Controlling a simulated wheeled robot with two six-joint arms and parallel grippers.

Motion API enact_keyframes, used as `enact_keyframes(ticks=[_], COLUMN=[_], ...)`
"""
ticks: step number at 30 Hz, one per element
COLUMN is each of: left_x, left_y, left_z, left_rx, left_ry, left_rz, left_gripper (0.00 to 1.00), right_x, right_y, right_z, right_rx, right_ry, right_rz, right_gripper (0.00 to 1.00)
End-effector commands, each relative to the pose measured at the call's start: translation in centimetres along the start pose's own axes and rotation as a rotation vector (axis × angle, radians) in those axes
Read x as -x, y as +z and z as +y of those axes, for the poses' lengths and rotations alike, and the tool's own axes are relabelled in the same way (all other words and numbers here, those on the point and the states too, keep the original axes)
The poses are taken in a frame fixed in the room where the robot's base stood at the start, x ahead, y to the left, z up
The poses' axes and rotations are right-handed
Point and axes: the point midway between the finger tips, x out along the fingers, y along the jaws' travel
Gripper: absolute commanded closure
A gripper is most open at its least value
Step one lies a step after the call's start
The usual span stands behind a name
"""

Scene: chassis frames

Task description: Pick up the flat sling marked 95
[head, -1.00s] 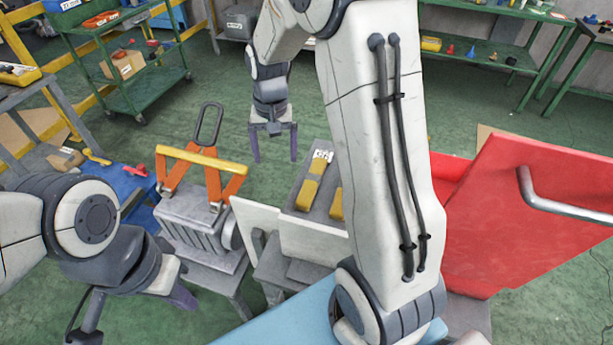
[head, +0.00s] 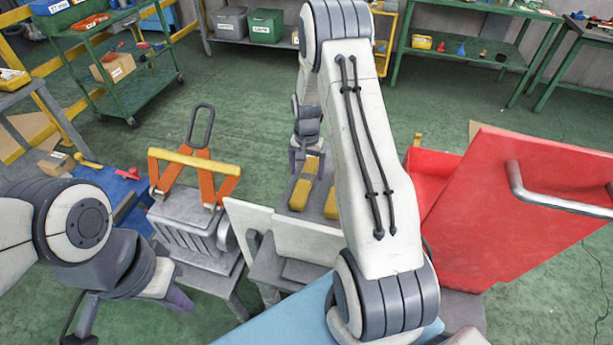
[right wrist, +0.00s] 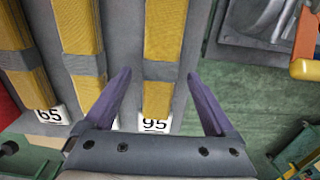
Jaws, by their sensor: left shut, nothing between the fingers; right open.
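The flat sling marked 95 (right wrist: 159,95) is a yellow strap with a grey band around it, lying on a grey board. Its white 95 tag (right wrist: 155,124) is at the end nearest my right gripper. In the head view the sling (head: 300,195) is the left one of the visible slings. My right gripper (right wrist: 158,76) is open, its two purple fingers on either side of the tagged end; it also shows in the head view (head: 307,158). Whether the fingers touch the board is unclear. My left gripper (head: 181,299) is shut and empty at lower left, away from the slings.
A sling marked 65 (right wrist: 20,70) and another yellow sling (right wrist: 82,65) lie beside it. An orange lifting clamp (head: 199,172) stands on a grey block left of the slings. A red open box (head: 428,180) is to the right.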

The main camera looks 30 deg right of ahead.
Motion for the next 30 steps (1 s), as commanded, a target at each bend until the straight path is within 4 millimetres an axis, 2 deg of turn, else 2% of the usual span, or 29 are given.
enact_keyframes(ticks=[4, 11, 12, 14, 18, 19, 30], left_x=[0.4, 0.3, 0.3, 0.3, 0.3, 0.3, 0.2], left_y=[0.0, 0.0, 0.0, 0.0, 0.0, 0.0, 0.0], left_z=[0.0, 0.0, 0.0, 0.0, 0.0, 0.0, 0.0], left_rx=[0.000, 0.000, 0.000, 0.000, 0.000, 0.000, 0.000], left_ry=[0.000, 0.000, 0.000, 0.000, 0.000, 0.000, 0.000], left_rz=[0.000, 0.000, 0.000, 0.000, 0.000, 0.000, 0.000], left_gripper=[1.00, 1.00, 1.00, 1.00, 1.00, 1.00, 1.00], right_x=[-1.4, -1.6, -1.6, -1.6, -1.6, -1.6, -1.2], right_y=[0.0, -0.1, -0.1, -0.1, -0.1, -0.1, -0.1], right_z=[0.0, 0.0, 0.0, 0.0, 0.0, 0.0, 0.0], right_rx=[0.000, -0.001, -0.001, -0.001, 0.000, 0.000, 0.000], right_ry=[0.000, -0.001, -0.001, -0.001, -0.001, -0.001, -0.002], right_rz=[0.000, 0.002, 0.002, 0.002, 0.002, 0.002, 0.003], right_gripper=[0.10, 0.10, 0.18, 0.41, 0.94, 1.00, 1.00])
